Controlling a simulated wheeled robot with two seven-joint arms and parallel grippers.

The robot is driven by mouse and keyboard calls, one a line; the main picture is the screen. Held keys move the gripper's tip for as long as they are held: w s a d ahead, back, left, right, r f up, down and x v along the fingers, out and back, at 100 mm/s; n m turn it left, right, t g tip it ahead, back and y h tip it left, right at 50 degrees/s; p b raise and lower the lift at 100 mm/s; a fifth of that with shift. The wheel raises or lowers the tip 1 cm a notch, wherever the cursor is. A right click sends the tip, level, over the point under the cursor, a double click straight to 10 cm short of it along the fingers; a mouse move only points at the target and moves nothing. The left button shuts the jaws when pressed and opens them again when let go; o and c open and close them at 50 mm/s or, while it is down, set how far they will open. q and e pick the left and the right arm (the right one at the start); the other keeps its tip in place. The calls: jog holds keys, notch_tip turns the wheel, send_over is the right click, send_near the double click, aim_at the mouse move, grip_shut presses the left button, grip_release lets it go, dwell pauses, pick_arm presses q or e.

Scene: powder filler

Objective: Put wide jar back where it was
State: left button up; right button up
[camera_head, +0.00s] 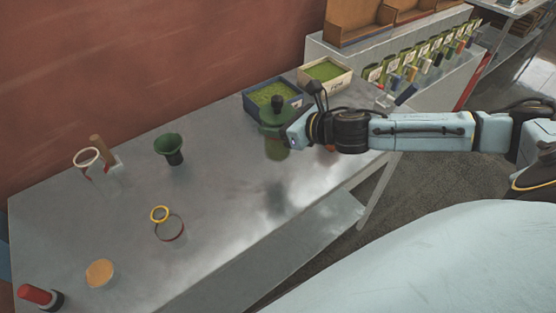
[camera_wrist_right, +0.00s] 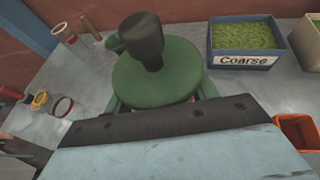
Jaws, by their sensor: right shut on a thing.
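A wide round green thing, which seems to be the wide jar (camera_head: 276,150), has a black knob on top. My right gripper (camera_head: 284,138) is shut on its side near the back right of the grey table. A dark patch on the table below suggests that it is held above the surface. In the right wrist view, the wide jar's round green top (camera_wrist_right: 155,80) and black knob fill the middle, between the fingers of my right gripper (camera_wrist_right: 160,100). The jar's underside is hidden there. My left gripper is not in view.
A blue bin labelled Coarse (camera_wrist_right: 247,62) stands just behind the jar, with a pale bin (camera_head: 338,86) beside it. The table's middle is clear.

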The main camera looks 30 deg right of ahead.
aim_at(278, 148)
notch_tip(278, 148, down, 5)
jog(key=shift+r+b, duration=0.15)
jog(key=shift+b, duration=0.25)
jog(key=shift+f, duration=0.6)
notch_tip(278, 148, down, 3)
jog(key=shift+r+b, duration=0.1)
jog(key=shift+b, duration=0.25)
jog(key=o, duration=1)
jog(key=shift+c, duration=0.2)
